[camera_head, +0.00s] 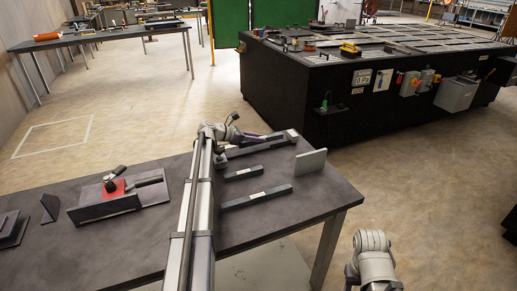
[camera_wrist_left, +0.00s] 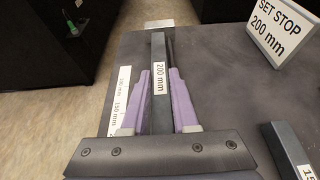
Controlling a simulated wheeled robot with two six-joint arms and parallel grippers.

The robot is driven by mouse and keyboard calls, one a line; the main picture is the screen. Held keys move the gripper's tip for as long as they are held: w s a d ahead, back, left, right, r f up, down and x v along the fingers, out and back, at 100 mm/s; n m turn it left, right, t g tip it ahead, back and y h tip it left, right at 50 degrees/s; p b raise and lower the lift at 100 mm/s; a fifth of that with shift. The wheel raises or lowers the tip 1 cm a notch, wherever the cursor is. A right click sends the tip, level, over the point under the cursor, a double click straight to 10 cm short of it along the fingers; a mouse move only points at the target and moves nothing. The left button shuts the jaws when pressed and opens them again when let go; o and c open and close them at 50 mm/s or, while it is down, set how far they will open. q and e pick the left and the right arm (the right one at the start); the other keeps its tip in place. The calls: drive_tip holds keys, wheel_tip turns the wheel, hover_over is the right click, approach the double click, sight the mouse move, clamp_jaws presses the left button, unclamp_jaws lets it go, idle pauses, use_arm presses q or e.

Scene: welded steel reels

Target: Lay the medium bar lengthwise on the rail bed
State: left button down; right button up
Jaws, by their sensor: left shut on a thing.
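The medium bar (camera_wrist_left: 159,50) is dark, with a white 200 mm label. My left gripper (camera_wrist_left: 165,72) is shut on it, with a purple finger on each side. In the head view the left gripper (camera_head: 268,138) is at the far edge of the table, over the rail bed (camera_head: 257,148). The bed has a white scale strip (camera_wrist_left: 121,95) along the bar's left side in the wrist view. The bar runs about lengthwise with the bed; I cannot tell whether it touches it. My right gripper is not visible.
A short bar (camera_head: 243,173) and a longer bar (camera_head: 257,198) lie nearer on the table. A set stop 200 mm sign (camera_head: 311,163) stands right of the bed. A red and grey fixture (camera_head: 117,196) sits at left. A black bench (camera_head: 360,85) stands beyond the table.

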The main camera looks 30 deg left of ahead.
use_arm(q)
drive_tip(key=shift+f+b, duration=0.9)
drive_tip(key=shift+b, duration=0.1)
idle(1.5)
drive_tip(key=c, duration=0.6)
unclamp_jaws()
drive_tip(key=shift+r+p, duration=3)
